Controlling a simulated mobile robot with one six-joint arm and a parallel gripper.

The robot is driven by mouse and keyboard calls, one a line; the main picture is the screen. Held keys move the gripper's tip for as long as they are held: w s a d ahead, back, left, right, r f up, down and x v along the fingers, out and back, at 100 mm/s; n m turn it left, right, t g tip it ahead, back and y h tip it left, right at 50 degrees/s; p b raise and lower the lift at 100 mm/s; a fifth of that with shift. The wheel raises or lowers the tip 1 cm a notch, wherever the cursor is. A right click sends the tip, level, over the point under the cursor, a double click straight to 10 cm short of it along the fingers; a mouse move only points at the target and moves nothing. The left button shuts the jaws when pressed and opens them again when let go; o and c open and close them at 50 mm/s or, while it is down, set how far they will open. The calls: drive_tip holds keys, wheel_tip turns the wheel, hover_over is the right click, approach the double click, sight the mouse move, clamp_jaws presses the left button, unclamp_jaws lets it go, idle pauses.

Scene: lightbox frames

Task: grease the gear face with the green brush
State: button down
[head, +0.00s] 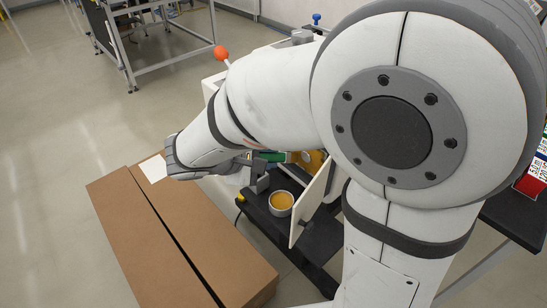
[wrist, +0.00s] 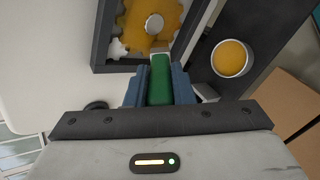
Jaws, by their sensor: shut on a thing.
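The green brush (wrist: 160,82) is clamped between the blue fingers of my gripper (wrist: 160,88) in the wrist view, its pale tip pointing to the gear. The gear (wrist: 152,14) is orange-yellow with a grey hub, inside a dark frame. The brush tip overlaps the gear's lower edge in this view; I cannot tell whether it touches. In the head view the gear (head: 312,160) is partly hidden by my arm, and a little of the green brush (head: 272,156) shows. A round pot of amber grease (head: 281,201) stands on the dark bench; it also shows in the wrist view (wrist: 230,58).
A whitish panel (head: 310,204) stands open beside the pot, close to the gear. A small pale gear (wrist: 118,48) is in the frame's corner. Brown cardboard boxes (head: 150,240) lie to the left. A red-orange ball knob (head: 221,52) sticks up behind my arm.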

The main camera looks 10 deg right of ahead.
drive_tip(key=shift+w+a, duration=0.35)
drive_tip(key=shift+w, duration=0.15)
drive_tip(key=s+a, duration=0.3)
drive_tip(key=a, duration=0.2)
drive_tip(key=shift+s, duration=0.25)
idle(0.3)
drive_tip(key=shift+s+a, duration=0.4)
drive_tip(key=shift+a, duration=0.2)
drive_tip(key=shift+s+a, duration=0.4)
drive_tip(key=shift+a, duration=0.2)
drive_tip(key=shift+d, duration=0.1)
idle(0.7)
drive_tip(key=shift+w+d+b, duration=0.1)
drive_tip(key=shift+w+d, duration=0.65)
drive_tip(key=shift+d, duration=0.3)
drive_tip(key=shift+w+d+b, duration=0.15)
drive_tip(key=shift+w+d, duration=0.55)
drive_tip(key=shift+d, duration=0.4)
drive_tip(key=shift+w+d+b, duration=0.1)
drive_tip(key=shift+w+d, duration=0.65)
drive_tip(key=shift+d, duration=0.3)
